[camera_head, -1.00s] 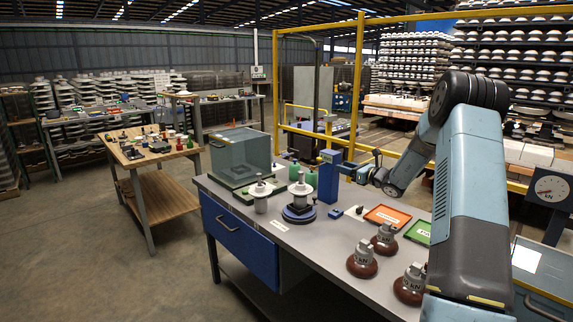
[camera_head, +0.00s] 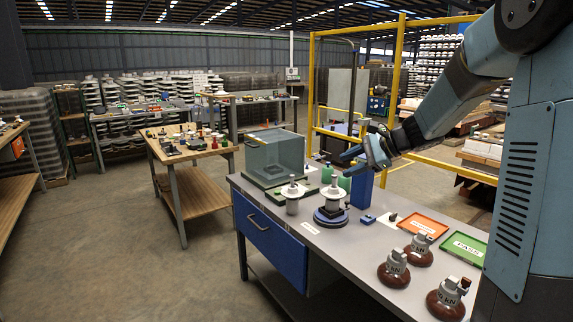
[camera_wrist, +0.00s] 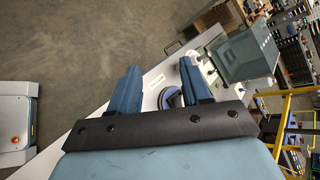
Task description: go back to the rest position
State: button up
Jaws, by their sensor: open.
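My gripper (camera_head: 353,142) is raised above the far part of the grey bench (camera_head: 330,250). It is open, with nothing between its fingers. The wrist view shows its two blue fingers (camera_wrist: 160,72) spread apart, with the bench below. A white insulator (camera_head: 333,192) stands upright on a round blue base (camera_head: 331,217). A smaller white insulator (camera_head: 292,197) stands to its left. Brown insulators stand at the near right: one at the left (camera_head: 393,272), one behind (camera_head: 419,252) and one in front (camera_head: 447,300). All are apart from my gripper.
A clear-walled box (camera_head: 274,155) stands at the bench's far left. An orange-red tray (camera_head: 423,226) and a green tray (camera_head: 464,248) lie at right. A yellow frame (camera_head: 398,70) stands behind. Open floor (camera_head: 130,270) lies left.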

jog(key=s+a+r+n+g+h, duration=0.15)
jog(key=s+n, duration=0.25)
jog(key=s, duration=0.5)
jog(key=s+r+n+h, duration=0.1)
jog(key=s+n+h, duration=0.2)
jog(key=s, duration=0.6)
jog(key=s+d+n+t+h, duration=0.1)
jog(key=s+d+n+h, duration=0.1)
jog(key=s, duration=0.5)
jog(key=s+d+n+t+h, duration=0.1)
jog(key=s+d+n+h, duration=0.2)
jog(key=s, duration=0.5)
jog(key=shift+s+d+n+h, duration=0.35)
jog(key=shift+d+n, duration=0.5)
jog(key=shift+n, duration=0.15)
